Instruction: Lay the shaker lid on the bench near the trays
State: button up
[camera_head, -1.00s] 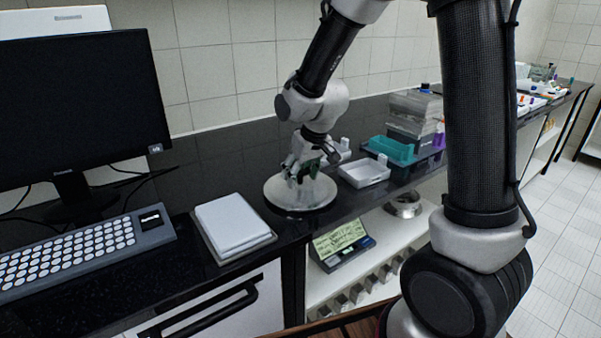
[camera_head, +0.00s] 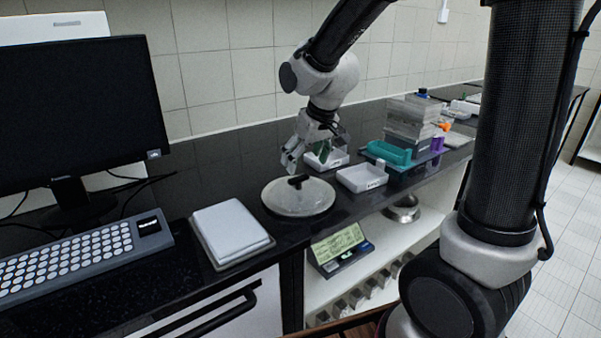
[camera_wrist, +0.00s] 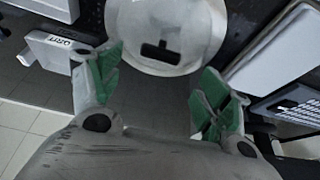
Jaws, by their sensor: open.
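The shaker lid (camera_head: 299,203) is a round pale disc with a black bar handle on top. It lies flat on the dark bench, left of the white trays (camera_head: 362,178). In the wrist view the lid (camera_wrist: 165,58) shows beyond the fingertips with its dark handle. My gripper (camera_head: 308,158) is open and empty, above and slightly behind the lid, apart from it. Its green-padded fingers (camera_wrist: 155,85) are spread wide in the wrist view. A second white tray (camera_head: 327,160) is partly hidden behind my gripper.
A white pad (camera_head: 230,230) and a keyboard (camera_head: 85,252) lie left of the lid. A teal tray (camera_head: 388,153) and stacked clear boxes (camera_head: 411,122) stand to the right. The bench's front edge is close to the lid; a display unit (camera_head: 341,248) sits on the shelf below.

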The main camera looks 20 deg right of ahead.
jog(key=s+d+r+m, duration=0.1)
jog(key=s+d, duration=0.3)
jog(key=s, duration=0.4)
jog(key=s+d+r+m+h, duration=0.1)
jog(key=s+d+r, duration=0.3)
jog(key=s, duration=0.4)
jog(key=s+d+r+m, duration=0.1)
jog(key=s+d+r, duration=0.2)
jog(key=s+d, duration=0.3)
jog(key=shift+s+r+m, duration=0.2)
jog(key=shift+s+m, duration=0.1)
jog(key=shift+s, duration=0.65)
